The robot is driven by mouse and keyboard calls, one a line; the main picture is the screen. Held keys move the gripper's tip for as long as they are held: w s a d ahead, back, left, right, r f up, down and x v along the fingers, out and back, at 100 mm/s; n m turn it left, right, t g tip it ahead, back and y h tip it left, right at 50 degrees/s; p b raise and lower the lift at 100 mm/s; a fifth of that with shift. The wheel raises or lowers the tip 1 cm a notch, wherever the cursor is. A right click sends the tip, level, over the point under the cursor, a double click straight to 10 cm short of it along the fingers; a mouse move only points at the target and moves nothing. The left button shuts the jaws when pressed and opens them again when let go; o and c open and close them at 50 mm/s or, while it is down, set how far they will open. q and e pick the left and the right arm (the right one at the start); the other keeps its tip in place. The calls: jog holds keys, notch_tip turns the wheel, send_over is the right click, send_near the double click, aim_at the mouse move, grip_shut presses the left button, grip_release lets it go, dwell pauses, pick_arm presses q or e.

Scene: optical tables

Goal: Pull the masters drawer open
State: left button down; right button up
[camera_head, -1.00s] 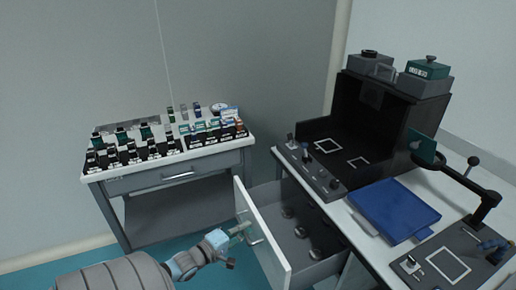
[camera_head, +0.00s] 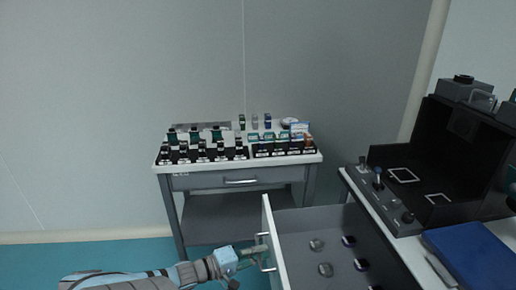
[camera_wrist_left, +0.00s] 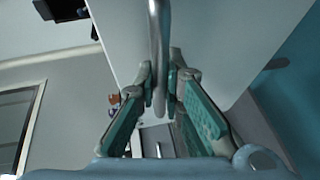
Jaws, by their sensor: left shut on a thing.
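The masters drawer (camera_head: 337,218) is pulled out of the bench on the right, its inside showing several small round grey pieces (camera_head: 325,269). Its white front panel (camera_head: 276,240) faces left and carries a metal bar handle (camera_head: 267,266). My left gripper (camera_head: 261,254) is at the handle. In the left wrist view, its green-padded fingers (camera_wrist_left: 160,92) are closed around the handle bar (camera_wrist_left: 158,40), one on each side. My right gripper is not in view.
A small cart (camera_head: 240,181) stands at the back, with several dark bottles and vials in racks on top. The right bench holds a black open-fronted unit (camera_head: 447,155) and a blue tray (camera_head: 470,255). Teal floor is free left of the cart.

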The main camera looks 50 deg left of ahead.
pick_arm(q)
jog(key=shift+w+r, duration=0.1)
jog(key=c, duration=1.7)
grip_release()
jog(key=v, duration=1.2)
